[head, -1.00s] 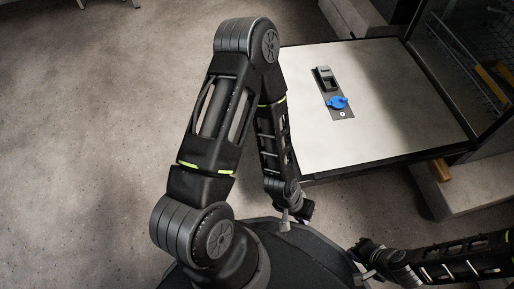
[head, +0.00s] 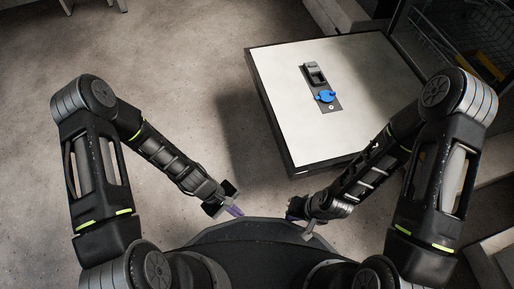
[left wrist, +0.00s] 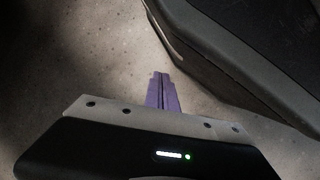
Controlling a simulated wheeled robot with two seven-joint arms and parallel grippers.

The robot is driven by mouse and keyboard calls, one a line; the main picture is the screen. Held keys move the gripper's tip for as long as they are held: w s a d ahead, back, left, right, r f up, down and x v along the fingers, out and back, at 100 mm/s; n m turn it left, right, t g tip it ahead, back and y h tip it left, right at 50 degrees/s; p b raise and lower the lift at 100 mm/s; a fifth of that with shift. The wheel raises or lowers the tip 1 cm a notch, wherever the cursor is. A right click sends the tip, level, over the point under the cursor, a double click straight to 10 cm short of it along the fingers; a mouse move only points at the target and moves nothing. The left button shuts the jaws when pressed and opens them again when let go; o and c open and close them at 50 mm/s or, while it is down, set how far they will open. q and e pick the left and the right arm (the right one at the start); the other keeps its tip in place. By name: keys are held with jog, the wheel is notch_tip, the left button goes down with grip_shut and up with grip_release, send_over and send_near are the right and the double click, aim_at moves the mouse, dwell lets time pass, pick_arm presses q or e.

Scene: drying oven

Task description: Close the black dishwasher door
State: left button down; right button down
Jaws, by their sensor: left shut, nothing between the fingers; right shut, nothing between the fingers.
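The dishwasher door (head: 345,110) is folded down open in the head view, its pale inner face up with dark edges. A black dispenser with a blue cap (head: 325,97) is set in that face. My left gripper (head: 236,211) is shut and empty over the floor, left of the door's near corner and apart from it. The left wrist view shows its purple fingers (left wrist: 163,91) closed together. My right gripper (head: 291,212) is shut and empty just below the door's near edge; I cannot tell how far apart. My right arm hides the door's right near part.
The dishwasher's dark opening with a wire rack (head: 480,27) is at the upper right. Light grey cabinet parts (head: 339,14) stand behind the door. The concrete floor (head: 190,70) left of the door is clear.

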pick_arm(q)
jog(key=w+r+n+t+h+p, duration=0.1)
jog(key=w+r+n+t+h, duration=0.1)
jog(key=w+n, duration=0.4)
jog(key=w+d+r+n+t+h+p, duration=0.1)
jog(key=w+r+n+t+h, duration=0.2)
jog(key=w, duration=0.8)
jog(key=r+n+h, duration=0.1)
jog(key=n+h, duration=0.1)
jog(key=n, duration=0.1)
jog(key=shift+r+n+t+h, duration=0.3)
jog(key=shift+r+n+h, duration=0.1)
jog(key=shift+d, duration=0.2)
jog(key=b+x, duration=0.4)
jog(key=x, duration=0.6)
notch_tip(320, 180, up, 4)
